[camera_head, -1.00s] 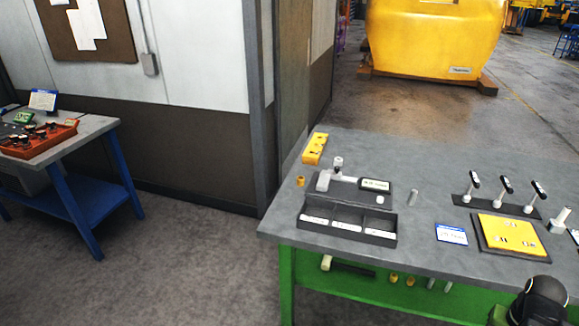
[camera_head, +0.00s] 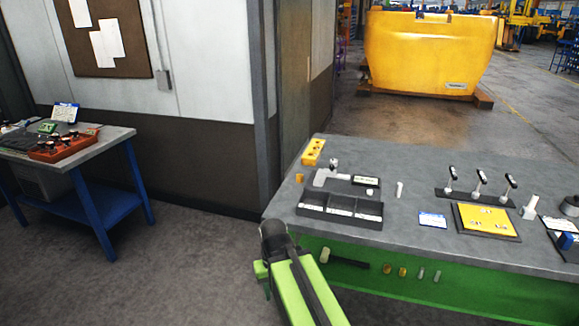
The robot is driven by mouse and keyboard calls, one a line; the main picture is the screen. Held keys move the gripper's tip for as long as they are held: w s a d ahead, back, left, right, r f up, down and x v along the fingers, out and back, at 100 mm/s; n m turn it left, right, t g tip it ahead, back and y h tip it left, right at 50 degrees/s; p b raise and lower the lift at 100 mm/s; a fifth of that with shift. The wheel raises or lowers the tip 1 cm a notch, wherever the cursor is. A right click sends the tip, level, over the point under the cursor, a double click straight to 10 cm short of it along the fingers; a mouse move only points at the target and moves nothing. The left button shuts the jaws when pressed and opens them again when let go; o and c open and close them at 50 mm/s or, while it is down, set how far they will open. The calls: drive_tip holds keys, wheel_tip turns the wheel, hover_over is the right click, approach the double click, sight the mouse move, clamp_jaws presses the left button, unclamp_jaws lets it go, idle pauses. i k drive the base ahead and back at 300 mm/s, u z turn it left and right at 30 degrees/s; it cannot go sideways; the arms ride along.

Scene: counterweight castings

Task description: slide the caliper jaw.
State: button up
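The caliper (camera_head: 328,176) appears to be the pale grey piece with a small upright knob, lying on a dark base near the back left of the grey-topped bench. A small box with a light display (camera_head: 366,181) is at its right. The gap at its jaws is too small to make out. My green and black arm link rises from the bottom of the picture, in front of the bench's left front corner and apart from the caliper. My gripper's fingers cannot be seen.
A dark three-compartment tray (camera_head: 341,208) lies in front of the caliper. A yellow block (camera_head: 313,151) is behind it. A small cylinder (camera_head: 399,189), three levers (camera_head: 480,185) and a yellow panel (camera_head: 486,220) are to the right. Open floor lies left of the bench (camera_head: 408,234).

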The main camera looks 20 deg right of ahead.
sight(331, 171)
drive_tip(key=i, duration=1.65)
drive_tip(key=u, duration=0.05)
